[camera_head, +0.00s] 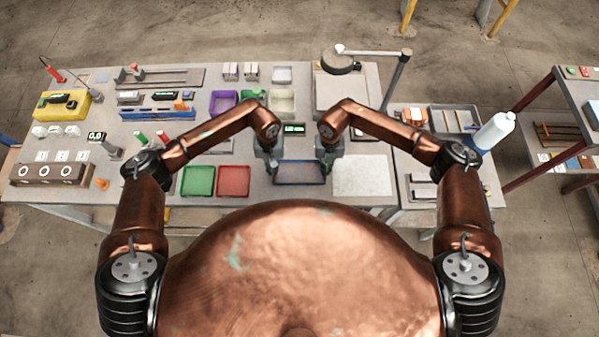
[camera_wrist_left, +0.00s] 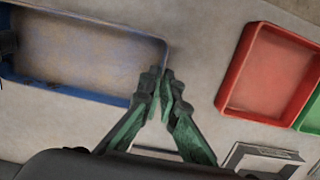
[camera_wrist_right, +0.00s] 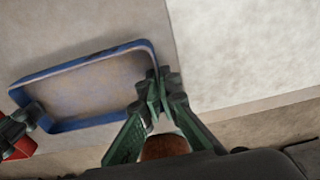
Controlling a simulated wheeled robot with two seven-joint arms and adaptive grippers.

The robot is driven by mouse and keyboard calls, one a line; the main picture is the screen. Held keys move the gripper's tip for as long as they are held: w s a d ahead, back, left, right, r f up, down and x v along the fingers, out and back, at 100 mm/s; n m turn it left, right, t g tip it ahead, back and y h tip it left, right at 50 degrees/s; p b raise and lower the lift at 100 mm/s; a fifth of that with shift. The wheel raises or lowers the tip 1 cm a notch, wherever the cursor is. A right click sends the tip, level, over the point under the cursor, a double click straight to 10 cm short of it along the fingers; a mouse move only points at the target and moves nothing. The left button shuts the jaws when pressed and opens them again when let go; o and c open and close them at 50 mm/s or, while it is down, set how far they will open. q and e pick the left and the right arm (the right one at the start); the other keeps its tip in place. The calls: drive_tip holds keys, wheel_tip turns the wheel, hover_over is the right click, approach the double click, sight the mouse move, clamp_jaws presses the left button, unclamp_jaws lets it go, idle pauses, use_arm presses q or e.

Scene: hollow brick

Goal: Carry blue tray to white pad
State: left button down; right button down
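The blue tray (camera_head: 299,174), empty with a blue rim and worn grey floor, lies between my two grippers in the head view. My left gripper (camera_head: 272,168) is shut on its left end wall; in the left wrist view the fingertips (camera_wrist_left: 163,78) meet at the tray's (camera_wrist_left: 80,45) rim. My right gripper (camera_head: 328,168) is shut on the right end wall; in the right wrist view the fingertips (camera_wrist_right: 158,80) pinch the rim of the tray (camera_wrist_right: 95,85). The white pad (camera_head: 362,175) is bare, just right of the tray. I cannot tell whether the tray touches the table.
A red tray (camera_head: 234,181) and a green tray (camera_head: 198,181) lie left of the blue tray. A small display (camera_head: 293,129) stands behind it. A lamp (camera_head: 343,62) with a jointed arm stands at the back right. The table's front edge is close.

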use_arm(q)
drive_tip(key=shift+r, duration=0.2)
use_arm(e)
drive_tip(key=shift+r, duration=0.2)
